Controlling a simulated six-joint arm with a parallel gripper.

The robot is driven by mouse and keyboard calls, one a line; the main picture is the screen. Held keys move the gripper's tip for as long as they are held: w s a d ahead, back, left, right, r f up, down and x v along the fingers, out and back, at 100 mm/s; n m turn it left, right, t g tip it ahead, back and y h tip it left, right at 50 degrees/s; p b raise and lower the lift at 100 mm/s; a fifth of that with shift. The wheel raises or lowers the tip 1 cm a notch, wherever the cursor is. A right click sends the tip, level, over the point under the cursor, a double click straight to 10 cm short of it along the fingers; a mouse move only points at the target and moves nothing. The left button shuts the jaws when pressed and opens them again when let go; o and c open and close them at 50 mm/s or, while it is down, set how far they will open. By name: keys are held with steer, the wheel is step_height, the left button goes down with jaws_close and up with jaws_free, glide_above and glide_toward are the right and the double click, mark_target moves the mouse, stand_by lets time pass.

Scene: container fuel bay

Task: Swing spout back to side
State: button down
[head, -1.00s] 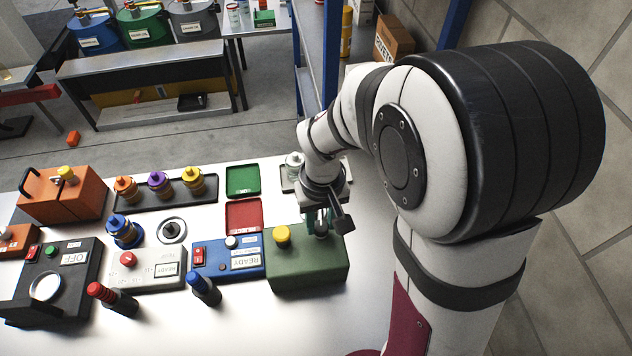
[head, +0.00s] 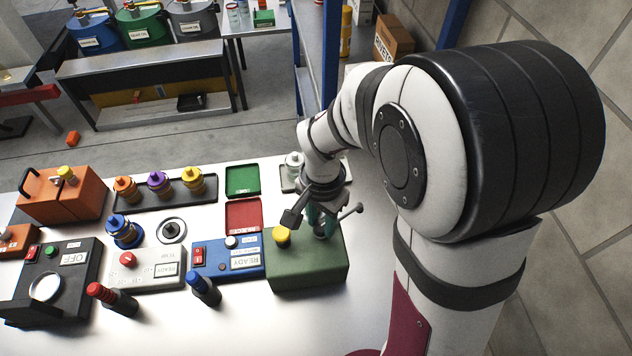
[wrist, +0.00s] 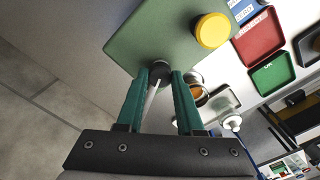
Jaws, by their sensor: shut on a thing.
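The green fuel box (head: 308,262) stands on the white table's near right, with a yellow cap (head: 282,236) on top; both also show in the wrist view. The spout (head: 347,214) looks like a thin rod with a dark end, reaching right and back from the box's top. In the wrist view the spout's pale rod (wrist: 151,102) runs from a round black piece (wrist: 159,71) between my gripper's fingers. My gripper (head: 322,228), teal-fingered, points down onto the box top and is shut on the spout. The fingers partly hide the pivot.
A red tray (head: 244,216) and a green tray (head: 243,180) lie behind the box. A blue READY box (head: 228,258) adjoins its left side. A pale bottle (head: 294,166) stands behind my gripper. The table right of the box is clear.

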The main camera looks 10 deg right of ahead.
steer(key=m, duration=0.5)
steer(key=shift+m, duration=0.3)
stand_by(0.4)
steer(key=c, duration=0.5)
jaws_free()
steer(key=shift+c, duration=0.2)
step_height(320, 180, up, 16)
steer(key=shift+f, duration=0.1)
